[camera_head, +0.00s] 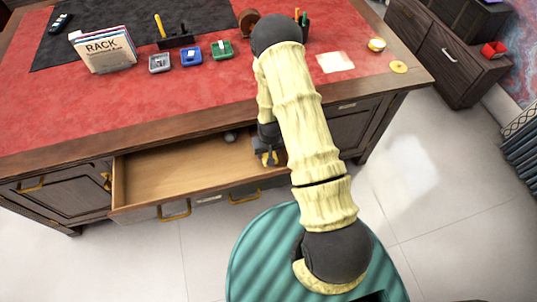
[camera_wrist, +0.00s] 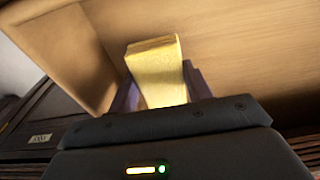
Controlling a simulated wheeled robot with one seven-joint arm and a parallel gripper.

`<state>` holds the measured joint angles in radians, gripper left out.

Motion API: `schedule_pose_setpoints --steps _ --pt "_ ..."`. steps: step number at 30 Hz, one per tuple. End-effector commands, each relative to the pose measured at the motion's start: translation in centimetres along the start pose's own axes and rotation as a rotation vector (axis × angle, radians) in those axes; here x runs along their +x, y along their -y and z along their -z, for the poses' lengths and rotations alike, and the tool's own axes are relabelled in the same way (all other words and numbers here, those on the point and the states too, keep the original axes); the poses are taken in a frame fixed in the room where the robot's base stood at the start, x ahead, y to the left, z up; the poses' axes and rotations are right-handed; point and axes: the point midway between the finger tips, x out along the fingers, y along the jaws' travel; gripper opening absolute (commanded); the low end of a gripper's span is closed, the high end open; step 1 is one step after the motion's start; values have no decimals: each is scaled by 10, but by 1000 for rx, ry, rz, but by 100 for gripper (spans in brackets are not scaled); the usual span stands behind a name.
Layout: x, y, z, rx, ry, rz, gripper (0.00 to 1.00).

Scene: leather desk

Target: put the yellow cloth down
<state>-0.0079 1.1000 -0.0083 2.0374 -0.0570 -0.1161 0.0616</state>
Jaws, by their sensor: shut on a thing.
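The yellow cloth (camera_wrist: 158,68) shows in the wrist view as a folded block between my fingers. My gripper (camera_wrist: 160,95) is shut on it. In the head view a small yellow bit of the cloth (camera_head: 269,159) shows at my gripper (camera_head: 266,154), at the right part of the open drawer (camera_head: 175,170). The wrist view shows the drawer's wooden inside (camera_wrist: 235,40) behind the cloth. I cannot tell whether the cloth touches the drawer floor. My arm hides the drawer's right end in the head view.
A small dark round thing (camera_head: 230,136) lies at the drawer's back. The drawer's left part is clear.

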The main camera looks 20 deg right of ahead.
Motion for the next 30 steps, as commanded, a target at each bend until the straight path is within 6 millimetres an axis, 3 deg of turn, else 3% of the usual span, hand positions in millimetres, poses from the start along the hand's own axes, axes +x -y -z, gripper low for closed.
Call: schedule_pose_setpoints --steps 4,16,17,20,30 --pt "17 0 -2 0 0 0 25" --pt "22 0 -3 0 0 0 25" --pt "22 0 -3 0 0 0 51" --pt "21 0 -3 0 0 0 71" --pt "19 0 -2 0 0 0 71"
